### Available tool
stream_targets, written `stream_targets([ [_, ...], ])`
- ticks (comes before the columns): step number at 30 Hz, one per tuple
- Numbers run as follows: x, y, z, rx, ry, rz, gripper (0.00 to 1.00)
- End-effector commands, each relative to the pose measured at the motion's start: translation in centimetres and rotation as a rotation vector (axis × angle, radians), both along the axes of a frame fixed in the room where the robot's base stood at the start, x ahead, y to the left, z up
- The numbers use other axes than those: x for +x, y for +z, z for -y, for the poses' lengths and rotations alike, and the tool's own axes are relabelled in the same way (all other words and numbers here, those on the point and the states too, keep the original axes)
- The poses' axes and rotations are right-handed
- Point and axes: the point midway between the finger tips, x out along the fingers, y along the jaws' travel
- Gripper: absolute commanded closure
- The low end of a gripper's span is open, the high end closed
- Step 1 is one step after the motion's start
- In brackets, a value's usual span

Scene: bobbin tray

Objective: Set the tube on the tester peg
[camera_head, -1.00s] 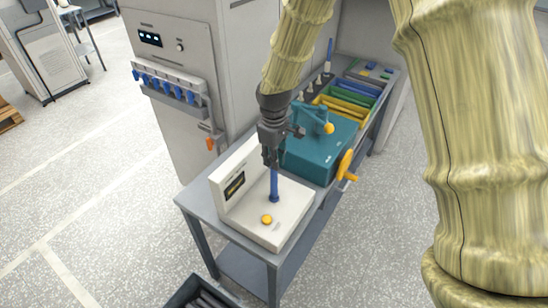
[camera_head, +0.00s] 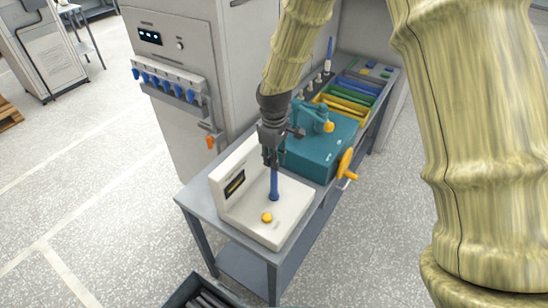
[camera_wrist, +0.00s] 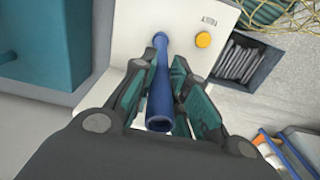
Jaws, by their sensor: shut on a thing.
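The blue tube (camera_head: 274,184) stands upright over the base of the white tester (camera_head: 252,212). Its lower end is at or very near the tester's top surface. The peg is not visible, so I cannot tell how far the tube sits over it. My gripper (camera_head: 271,158) is above the tester, shut on the upper part of the tube. In the wrist view, the tube (camera_wrist: 160,95) runs between the two teal-padded fingers of my gripper (camera_wrist: 165,100), its open top end towards the camera.
A yellow button (camera_head: 267,218) is on the tester near the tube. A teal machine (camera_head: 318,152) with a yellow handwheel (camera_head: 346,164) stands close behind. Coloured trays (camera_head: 350,104) are further back on the bench. A dark bin (camera_head: 200,294) is on the floor in front.

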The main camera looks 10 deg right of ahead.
Motion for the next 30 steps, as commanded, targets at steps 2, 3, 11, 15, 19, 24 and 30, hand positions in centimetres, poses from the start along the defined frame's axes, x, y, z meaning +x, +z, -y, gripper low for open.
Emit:
stream_targets([
  [2,0.0,-0.2,0.0,0.000,0.000,0.000,1.00],
  [3,0.0,-0.2,0.0,0.000,0.000,0.000,1.00],
  [11,0.0,-0.4,0.0,0.000,0.000,0.000,0.75],
  [15,0.0,-0.4,0.0,0.000,0.000,0.000,0.75],
  [19,0.0,-0.3,0.0,0.000,0.000,0.000,0.75],
  [24,0.0,0.3,0.0,0.000,0.000,0.000,0.75],
  [30,0.0,1.6,0.0,0.000,0.000,0.000,0.75],
])
